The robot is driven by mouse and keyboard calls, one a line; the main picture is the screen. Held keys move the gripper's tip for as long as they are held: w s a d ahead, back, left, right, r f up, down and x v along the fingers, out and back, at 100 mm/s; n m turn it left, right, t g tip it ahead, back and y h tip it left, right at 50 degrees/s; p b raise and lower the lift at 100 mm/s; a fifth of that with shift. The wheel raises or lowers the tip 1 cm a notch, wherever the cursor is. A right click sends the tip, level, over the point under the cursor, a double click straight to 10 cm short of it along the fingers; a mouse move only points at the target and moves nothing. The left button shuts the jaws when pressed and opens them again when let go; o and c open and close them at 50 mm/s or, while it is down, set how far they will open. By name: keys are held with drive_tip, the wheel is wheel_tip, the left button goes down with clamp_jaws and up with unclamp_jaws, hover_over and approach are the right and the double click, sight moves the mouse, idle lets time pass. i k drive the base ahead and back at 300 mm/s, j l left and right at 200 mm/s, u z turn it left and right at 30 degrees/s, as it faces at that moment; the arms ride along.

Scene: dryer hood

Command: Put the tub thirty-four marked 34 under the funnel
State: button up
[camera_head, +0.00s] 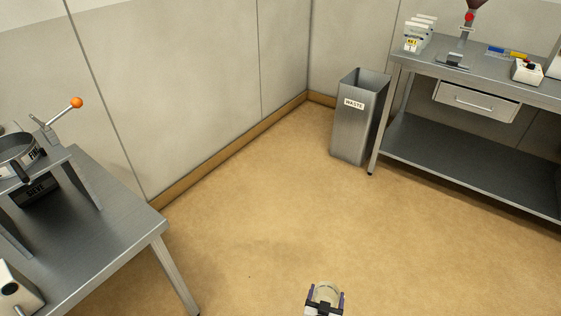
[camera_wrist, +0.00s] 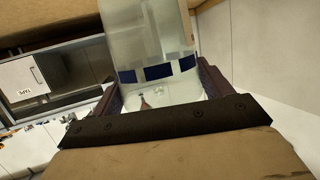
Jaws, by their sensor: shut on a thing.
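My gripper (camera_head: 325,298) is at the bottom of the head view, above the floor. It is shut on a clear, pale tub (camera_head: 327,288). In the wrist view the tub (camera_wrist: 148,45) stands out between the two fingers, with dark blue marks on its wall. I cannot read a number on it. A brown funnel (camera_head: 476,4), cut off by the top edge, stands over the right bench with a red round part below it. A small grey plate (camera_head: 453,60) lies on the bench below the funnel. The held tub is well away from it.
The steel bench (camera_head: 420,63) has white packs (camera_head: 418,36), blue and yellow items (camera_head: 507,52) and a drawer (camera_head: 474,101). A waste bin (camera_head: 358,130) stands at its left end. A steel table (camera_head: 110,225) with a sieve device is at left. The floor between is clear.

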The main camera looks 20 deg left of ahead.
sight(55, 215)
drive_tip(key=i+l+u, duration=0.2)
drive_tip(key=u, duration=0.2)
drive_tip(key=i+l+u, duration=0.6)
drive_tip(key=l+u, duration=0.25)
drive_tip(key=i+l+u, duration=0.15)
drive_tip(key=l+u, duration=0.3)
drive_tip(key=i+l+u, duration=0.1)
drive_tip(key=l+u, duration=0.3)
